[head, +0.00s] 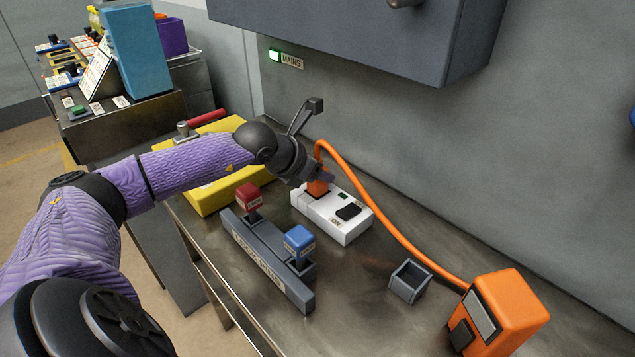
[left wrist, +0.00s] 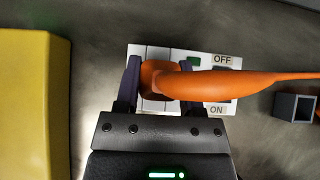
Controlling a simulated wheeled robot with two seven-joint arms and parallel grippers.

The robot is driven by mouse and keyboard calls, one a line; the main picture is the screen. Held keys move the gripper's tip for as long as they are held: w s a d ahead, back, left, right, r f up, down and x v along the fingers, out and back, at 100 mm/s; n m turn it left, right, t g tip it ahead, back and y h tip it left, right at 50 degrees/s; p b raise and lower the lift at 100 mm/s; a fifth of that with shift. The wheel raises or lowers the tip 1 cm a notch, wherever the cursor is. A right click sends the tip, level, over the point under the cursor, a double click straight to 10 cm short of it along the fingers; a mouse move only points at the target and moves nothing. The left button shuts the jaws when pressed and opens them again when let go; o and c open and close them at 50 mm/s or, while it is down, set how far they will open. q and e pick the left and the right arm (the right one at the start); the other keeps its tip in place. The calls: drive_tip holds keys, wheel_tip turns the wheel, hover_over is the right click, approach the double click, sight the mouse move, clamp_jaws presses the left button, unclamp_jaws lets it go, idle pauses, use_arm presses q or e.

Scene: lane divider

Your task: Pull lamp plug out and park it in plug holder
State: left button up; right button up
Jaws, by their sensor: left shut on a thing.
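The orange lamp plug (head: 317,188) stands at the left end of the white power strip (head: 334,228); no gap shows between them, but its pins are hidden. My left gripper (head: 319,176) is shut on the plug from above. In the left wrist view its fingers (left wrist: 158,88) lie on both sides of the plug (left wrist: 150,79). The orange cord (head: 390,229) arches from the plug to the orange lamp (head: 515,308). The plug holder (head: 402,288), a small grey open-topped box, looks empty and stands right of the strip. My right gripper is not in view.
The strip has a dark switch (head: 348,212) marked OFF and ON. A grey rack (head: 265,262) with red (head: 249,197) and blue (head: 299,241) tagged pieces stands in front. A yellow case (head: 210,197) lies left. A grey cabinet (head: 350,35) overhangs behind. Bare bench lies between strip and holder.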

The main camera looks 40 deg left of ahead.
use_arm(q)
clamp_jaws()
drive_tip(key=shift+r, duration=0.1)
wheel_tip(320, 180, up, 7)
drive_tip(key=shift+r+p, duration=0.1)
drive_tip(key=shift+p, duration=0.75)
drive_tip(key=s+a, duration=0.2)
drive_tip(key=a, duration=0.6)
drive_tip(key=s+a, duration=0.3)
drive_tip(key=a, duration=0.6)
drive_tip(key=shift+s+f, duration=0.2)
drive_tip(key=shift+s, duration=0.05)
drive_tip(key=shift+r, duration=0.1)
drive_tip(key=shift+r+p, duration=2.55)
drive_tip(key=shift+r, duration=0.1)
